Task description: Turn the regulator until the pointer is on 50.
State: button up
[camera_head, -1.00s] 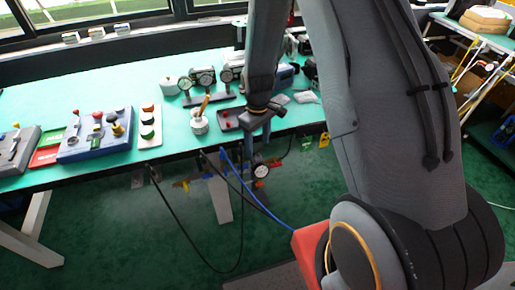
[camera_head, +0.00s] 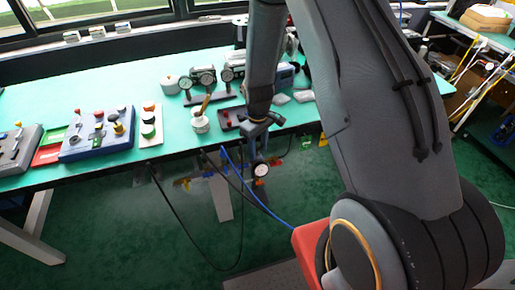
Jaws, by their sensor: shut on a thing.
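The regulator hangs at the front edge of the green bench, with its round white-faced gauge (camera_head: 260,170) facing me. The pointer and the numbers on the dial are too small to read. My gripper (camera_head: 257,147) is at the end of the grey arm, pointing down just above the gauge. It appears shut on the regulator's upper part, where the knob would be. The fingers and the knob are dark and small here, so the exact grip is hidden.
The green bench (camera_head: 60,108) carries a blue-grey control box (camera_head: 97,142), a white button panel (camera_head: 149,124), a white pot (camera_head: 200,122) and gauges on a stand (camera_head: 205,78). A blue hose (camera_head: 245,190) and black cables hang below the edge.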

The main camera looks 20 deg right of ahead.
aim_at(258, 148)
jog(key=shift+m, duration=1.1)
jog(key=o, duration=1)
jog(key=shift+o, duration=0.2)
jog(key=shift+r, duration=0.15)
jog(key=shift+r+b, duration=1.05)
jog(key=shift+r, duration=2.75)
